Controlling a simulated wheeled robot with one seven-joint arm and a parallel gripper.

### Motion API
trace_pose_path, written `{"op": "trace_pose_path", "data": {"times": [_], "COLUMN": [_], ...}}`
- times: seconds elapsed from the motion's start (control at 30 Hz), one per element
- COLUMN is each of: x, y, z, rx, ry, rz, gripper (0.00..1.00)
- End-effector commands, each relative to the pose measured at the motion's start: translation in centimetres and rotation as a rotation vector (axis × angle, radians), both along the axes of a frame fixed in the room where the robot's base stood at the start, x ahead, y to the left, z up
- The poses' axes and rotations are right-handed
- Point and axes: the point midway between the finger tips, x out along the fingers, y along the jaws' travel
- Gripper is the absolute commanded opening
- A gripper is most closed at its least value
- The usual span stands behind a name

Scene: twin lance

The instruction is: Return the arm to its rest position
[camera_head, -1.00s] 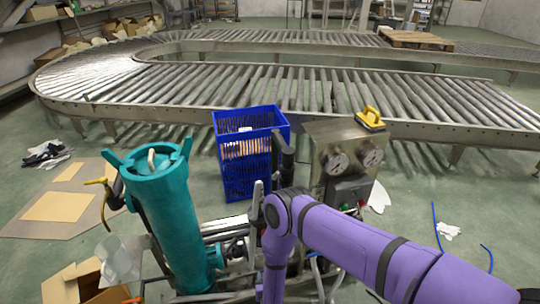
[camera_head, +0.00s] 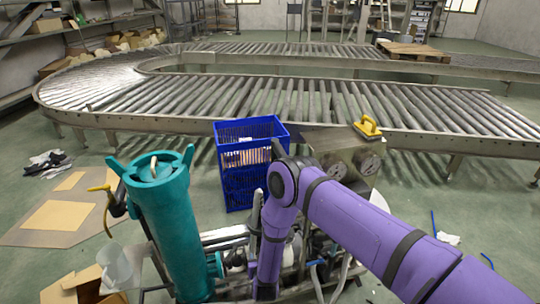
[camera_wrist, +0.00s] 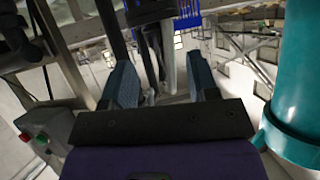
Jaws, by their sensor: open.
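My purple arm (camera_head: 375,235) reaches in from the lower right of the head view, bends at an elbow in the middle and runs down among the machine parts. My gripper is hidden at the bottom of the head view. In the wrist view my gripper (camera_wrist: 163,85) shows two blue-grey fingers set wide apart, with nothing held between them. Dark bars and pipes lie beyond the fingers. The teal cylinder (camera_wrist: 300,90) stands to the right of the gripper in the wrist view; the head view shows it upright (camera_head: 170,220), left of my arm.
A blue crate (camera_head: 230,185) stands behind the teal cylinder. A gauge box (camera_head: 345,150) with a yellow-handled tool (camera_head: 367,127) on top is behind my arm. A roller conveyor (camera_head: 290,98) crosses the back. An open cardboard box (camera_head: 85,285) is lower left.

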Motion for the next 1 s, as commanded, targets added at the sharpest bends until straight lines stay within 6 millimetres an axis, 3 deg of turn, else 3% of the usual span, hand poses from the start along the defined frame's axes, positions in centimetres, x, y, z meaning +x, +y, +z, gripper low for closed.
{"op": "trace_pose_path", "data": {"times": [0.2, 0.5, 0.73, 1.0], "x": [5.5, 10.4, 12.1, 11.8], "y": [0.8, -0.3, -2.5, -6.5], "z": [8.4, 20.6, 29.9, 40.5], "rx": [0.041, 0.072, 0.079, 0.068], "ry": [0.046, 0.117, 0.169, 0.227], "rz": [0.025, 0.067, 0.093, 0.113], "gripper": [0.54, 0.54, 0.54, 0.54]}}
